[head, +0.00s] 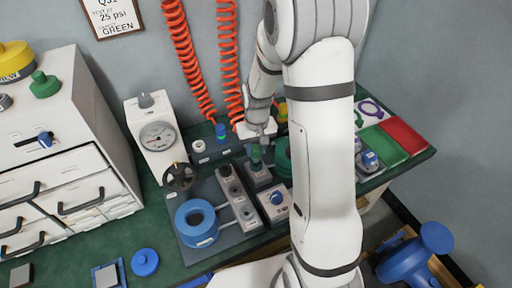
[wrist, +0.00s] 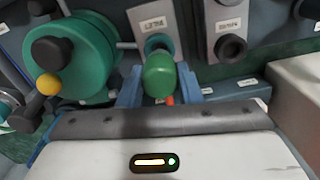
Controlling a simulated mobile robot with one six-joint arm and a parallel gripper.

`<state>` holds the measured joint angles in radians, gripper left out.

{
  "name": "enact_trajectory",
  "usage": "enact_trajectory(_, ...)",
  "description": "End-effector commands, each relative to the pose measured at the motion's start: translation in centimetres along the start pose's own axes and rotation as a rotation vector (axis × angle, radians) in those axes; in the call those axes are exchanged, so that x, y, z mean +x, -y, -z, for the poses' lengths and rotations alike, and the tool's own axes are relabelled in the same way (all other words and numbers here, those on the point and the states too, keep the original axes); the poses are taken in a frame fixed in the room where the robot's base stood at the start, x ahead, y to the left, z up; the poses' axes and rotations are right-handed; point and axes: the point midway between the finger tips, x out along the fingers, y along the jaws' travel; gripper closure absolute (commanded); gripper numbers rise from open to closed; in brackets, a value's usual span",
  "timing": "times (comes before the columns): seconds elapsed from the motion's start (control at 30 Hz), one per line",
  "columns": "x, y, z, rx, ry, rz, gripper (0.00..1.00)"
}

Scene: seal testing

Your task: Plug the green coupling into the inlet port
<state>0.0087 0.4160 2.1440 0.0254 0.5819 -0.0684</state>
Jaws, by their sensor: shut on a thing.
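My gripper (wrist: 160,88) has its blue fingers closed around the green coupling (wrist: 160,76), which has a rounded green body. In the wrist view the inlet port (wrist: 158,43) is a dark-mouthed socket with a teal ring on a grey labelled plate, directly beyond the coupling. The coupling's far end overlaps the port's edge in this view; I cannot tell whether they touch. In the head view the green coupling (head: 256,152) is upright below my gripper, over a small grey block (head: 258,173). The arm hides part of the bench to the right.
A black port (wrist: 230,47) on another plate is to the right in the wrist view. A green wheel-shaped body (wrist: 85,55) with a yellow-tipped lever is close on the left. The head view shows a dial gauge (head: 158,136), a blue ring (head: 197,223) and orange coiled hoses (head: 186,60).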

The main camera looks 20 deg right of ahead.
Motion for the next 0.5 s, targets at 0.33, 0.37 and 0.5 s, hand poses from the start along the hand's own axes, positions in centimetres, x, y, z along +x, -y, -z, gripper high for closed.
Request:
enact_trajectory(0.33, 0.78, 0.0, 0.0, 0.0, 0.0, 0.0, 0.93)
enact_trajectory(0.37, 0.84, 0.0, 0.0, 0.0, 0.0, 0.0, 0.93)
enact_trajectory(0.5, 1.12, 0.0, 0.0, 0.0, 0.0, 0.0, 0.93)
